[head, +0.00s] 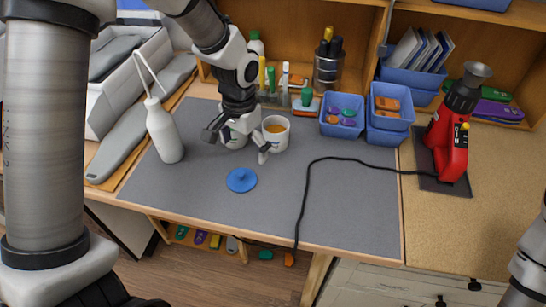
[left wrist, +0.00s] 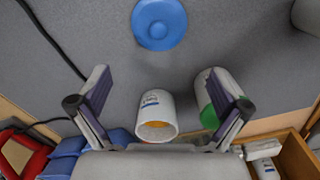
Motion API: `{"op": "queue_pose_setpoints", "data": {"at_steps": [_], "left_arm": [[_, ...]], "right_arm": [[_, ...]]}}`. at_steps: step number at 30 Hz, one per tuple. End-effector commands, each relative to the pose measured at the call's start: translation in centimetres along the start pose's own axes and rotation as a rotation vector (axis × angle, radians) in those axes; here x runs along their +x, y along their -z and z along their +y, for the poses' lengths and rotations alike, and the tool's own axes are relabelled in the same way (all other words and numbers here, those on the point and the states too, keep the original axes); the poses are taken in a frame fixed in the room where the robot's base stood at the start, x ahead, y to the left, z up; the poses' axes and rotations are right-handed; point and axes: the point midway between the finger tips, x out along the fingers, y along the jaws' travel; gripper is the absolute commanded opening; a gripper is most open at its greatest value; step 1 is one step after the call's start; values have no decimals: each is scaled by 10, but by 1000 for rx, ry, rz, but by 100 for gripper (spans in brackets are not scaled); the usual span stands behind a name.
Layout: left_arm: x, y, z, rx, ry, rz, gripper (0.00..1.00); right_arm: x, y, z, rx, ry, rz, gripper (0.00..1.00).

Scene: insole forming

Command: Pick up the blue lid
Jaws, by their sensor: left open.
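The blue lid (head: 241,180) lies flat on the grey mat (head: 340,205), with a small raised knob in its middle. It also shows at the top of the left wrist view (left wrist: 160,23). My left gripper (head: 237,147) is open and empty above the mat, on the far side of the lid and apart from it. In the left wrist view the open fingers (left wrist: 160,88) point toward the lid. A white cup with orange contents (head: 276,132) stands beside the gripper. A second white cup (head: 236,137) is partly hidden behind the gripper. My right gripper is out of view.
A white bottle (head: 164,130) with a long spout stands left of the lid. A black cable (head: 306,195) crosses the mat to a red device (head: 449,140) at right. Blue bins (head: 343,128) stand at the back. The mat in front of the lid is clear.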

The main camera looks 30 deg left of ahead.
Motion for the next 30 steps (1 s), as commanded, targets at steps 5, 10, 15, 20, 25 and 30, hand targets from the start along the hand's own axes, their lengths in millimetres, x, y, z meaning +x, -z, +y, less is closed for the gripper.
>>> {"op": "queue_pose_setpoints", "data": {"at_steps": [5, 10, 15, 20, 25, 30], "left_arm": [[15, -5, 0, 2, 1, 0, 100], [40, -6, 0, 2, 0, -5, 100], [71, -7, -1, 1, 1, -4, 100], [76, -6, -1, 1, 1, -1, 100], [76, -6, -1, 1, 0, -1, 75], [76, -6, -1, 0, 0, -1, 15]], "right_arm": [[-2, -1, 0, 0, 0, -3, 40], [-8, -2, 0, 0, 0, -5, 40], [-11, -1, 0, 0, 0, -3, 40], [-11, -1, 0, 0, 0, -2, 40], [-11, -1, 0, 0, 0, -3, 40], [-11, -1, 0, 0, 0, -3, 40]]}}
